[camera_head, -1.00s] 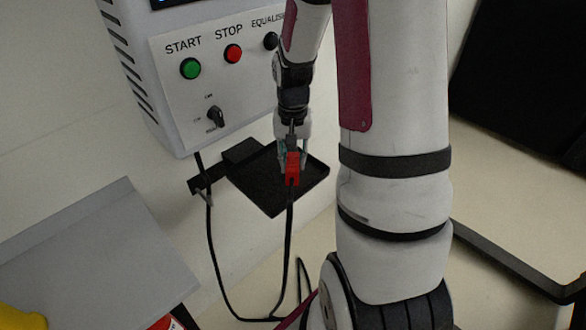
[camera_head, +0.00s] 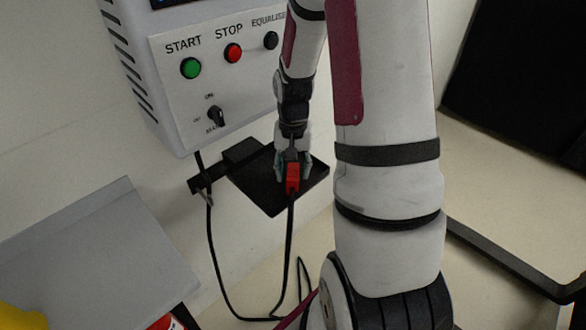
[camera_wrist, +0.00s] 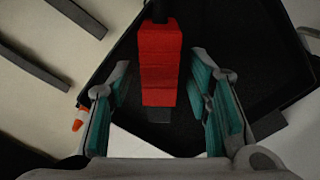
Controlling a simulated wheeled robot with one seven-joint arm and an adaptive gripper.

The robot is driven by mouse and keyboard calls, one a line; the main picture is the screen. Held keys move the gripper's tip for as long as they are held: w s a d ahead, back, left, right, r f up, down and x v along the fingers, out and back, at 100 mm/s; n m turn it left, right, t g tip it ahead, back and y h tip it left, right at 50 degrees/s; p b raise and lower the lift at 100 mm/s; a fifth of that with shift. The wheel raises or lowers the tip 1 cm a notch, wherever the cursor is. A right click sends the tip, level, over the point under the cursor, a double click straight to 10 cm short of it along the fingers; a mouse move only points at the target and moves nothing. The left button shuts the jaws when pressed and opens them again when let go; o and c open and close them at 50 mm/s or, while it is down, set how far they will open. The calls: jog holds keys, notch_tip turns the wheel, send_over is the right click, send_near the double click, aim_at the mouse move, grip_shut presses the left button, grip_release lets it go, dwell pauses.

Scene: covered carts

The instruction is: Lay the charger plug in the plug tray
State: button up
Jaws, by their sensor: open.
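The red charger plug (camera_head: 292,177) with its black cable is at the black plug tray (camera_head: 262,199) below the control box. In the wrist view the red plug (camera_wrist: 160,62) lies between my two teal-padded fingers, with a gap on each side. The tray (camera_wrist: 262,75) spreads behind and around it. My gripper (camera_head: 293,172) is open at the plug, above the tray floor. The plug looks to rest in the tray, but its contact with the floor is hidden.
The control box with its green START button (camera_head: 191,68) and red STOP button (camera_head: 233,53) stands above the tray. The black cable (camera_head: 286,255) hangs from the tray in a loop. A grey panel (camera_head: 98,262) is at the lower left.

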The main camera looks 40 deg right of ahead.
aim_at(293, 169)
jog(key=shift+r, duration=0.1)
notch_tip(293, 169, up, 12)
jog(key=f, duration=0.1)
jog(key=s+a+r+n+t, duration=0.2)
jog(key=s+a+r+n, duration=0.2)
jog(key=a+r, duration=0.65)
jog(key=s+a+r+n+t, duration=0.2)
jog(key=s+a+r+n, duration=0.2)
jog(key=s+a, duration=0.4)
jog(key=shift+s+a+n+t, duration=0.35)
jog(key=shift+s+n, duration=0.25)
jog(key=shift+s, duration=0.8)
jog(key=shift+d, duration=0.1)
